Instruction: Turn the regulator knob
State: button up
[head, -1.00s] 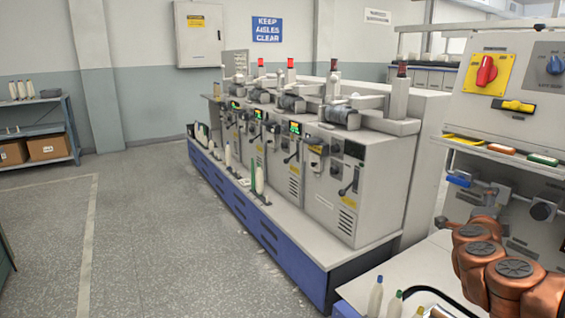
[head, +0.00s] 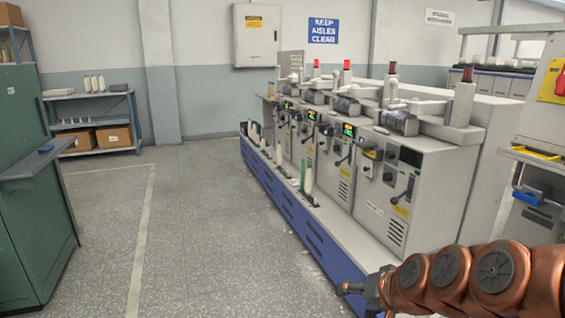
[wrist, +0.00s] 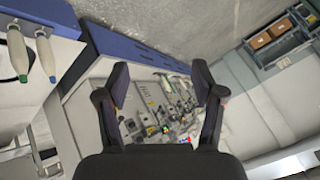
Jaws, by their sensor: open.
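A yellow plate (head: 550,80) with a sliver of a red knob (head: 560,84) shows at the right edge of the head view, mostly cut off. I cannot tell whether this is the regulator knob. No other panel knob like it is clear now. My gripper (wrist: 160,80) is open and empty in the wrist view, its two dark fingers spread apart. It points toward the machine row, well away from any surface it could touch. In the head view my gripper (head: 352,289) is small and dark at the bottom, far left of the yellow plate.
A row of grey machines (head: 378,190) on a blue base stands right of centre. A green cabinet (head: 25,190) with a shelf stands at left. A rack (head: 95,95) with boxes is behind it. The floor aisle (head: 190,230) between is clear. Bobbins (wrist: 45,55) show in the wrist view.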

jog(key=s+d+f+n+g+h, duration=0.1)
jog(key=s+f+n+g+h, duration=0.3)
jog(key=s, duration=0.9)
jog(key=s+d+f+m+g, duration=0.1)
jog(key=s+g, duration=0.5)
jog(key=s, duration=0.7)
notch_tip(320, 180, up, 23)
jog(key=s+p, duration=0.1)
jog(key=p, duration=2)
jog(key=shift+s+t+p, duration=0.3)
jog(key=shift+s+p, duration=0.05)
jog(key=shift+p, duration=0.05)
jog(key=shift+f, duration=0.1)
jog(key=shift+c, duration=0.3)
dwell(0.4)
